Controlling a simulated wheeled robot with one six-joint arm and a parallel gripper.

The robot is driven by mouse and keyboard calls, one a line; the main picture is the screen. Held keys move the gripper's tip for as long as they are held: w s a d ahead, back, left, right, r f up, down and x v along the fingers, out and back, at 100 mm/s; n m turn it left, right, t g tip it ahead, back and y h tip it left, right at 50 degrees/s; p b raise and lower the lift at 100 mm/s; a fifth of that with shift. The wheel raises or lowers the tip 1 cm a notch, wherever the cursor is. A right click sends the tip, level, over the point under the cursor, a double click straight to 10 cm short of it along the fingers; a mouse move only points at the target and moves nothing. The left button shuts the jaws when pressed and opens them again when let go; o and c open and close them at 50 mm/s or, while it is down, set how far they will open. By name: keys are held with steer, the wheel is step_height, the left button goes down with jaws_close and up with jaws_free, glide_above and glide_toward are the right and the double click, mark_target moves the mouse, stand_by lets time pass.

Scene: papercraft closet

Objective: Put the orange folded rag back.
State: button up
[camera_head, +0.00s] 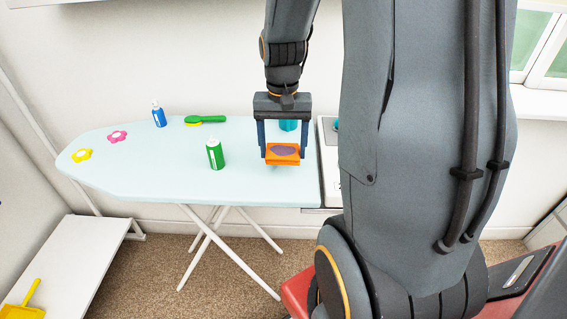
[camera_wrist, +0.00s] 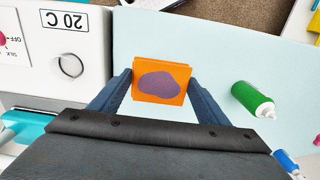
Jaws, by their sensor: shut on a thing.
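The orange folded rag (camera_head: 283,159) has a purple-grey patch on its top. My gripper (camera_head: 284,150) points down and is shut on the rag, one finger on each side, over the right end of the light blue ironing board (camera_head: 130,175). In the wrist view the rag (camera_wrist: 162,97) sits between the two finger tips (camera_wrist: 160,84). I cannot tell whether its underside touches the board.
A teal object (camera_head: 288,125) is partly hidden behind my gripper. A white appliance (camera_wrist: 52,48) adjoins the board. A low white table (camera_head: 75,262) stands at left.

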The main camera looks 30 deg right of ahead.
mark_target(283, 173)
steer(key=shift+f, duration=2.5)
steer(key=shift+f, duration=0.1)
steer(key=o, duration=0.9)
steer(key=shift+p, duration=0.3)
step_height(283, 173, up, 12)
steer(key=shift+f+b, duration=0.1)
steer(key=shift+b, duration=0.75)
steer(key=s+a+f+n, duration=0.2)
steer(key=a, duration=0.2)
steer(key=s+a+f+n, duration=0.2)
steer(key=s+a+f, duration=0.1)
steer(key=a, duration=0.1)
steer(key=s+a+f+n, duration=0.2)
steer(key=a+n, duration=0.1)
steer(key=a, duration=0.1)
steer(key=shift+s+a+f+t, duration=0.25)
steer(key=shift+a+f+t, duration=0.05)
steer(key=shift+t, duration=0.1)
